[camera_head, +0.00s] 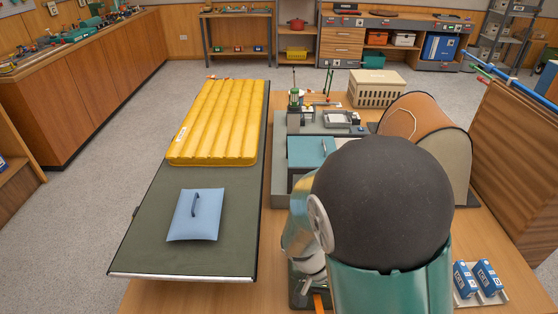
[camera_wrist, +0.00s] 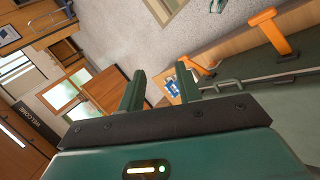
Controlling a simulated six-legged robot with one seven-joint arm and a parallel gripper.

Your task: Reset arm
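My gripper (camera_wrist: 160,84) shows in the wrist view with its two green fingers standing well apart. Only background shows between them, so it is open and empty. The wrist view is tilted and looks out over the floor and a far doorway. In the head view my own arm, with a large dark round joint and green links, fills the lower right middle. My fingertips cannot be made out there.
A yellow ribbed mat (camera_head: 216,120) and a blue pouch with a handle (camera_head: 196,215) lie on a dark green board (camera_head: 150,240). A beige crate (camera_head: 377,90), a brown-and-grey arched object (camera_head: 458,165) and blue boxes (camera_head: 465,280) stand near my arm. Grey floor (camera_head: 90,180) is clear at left.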

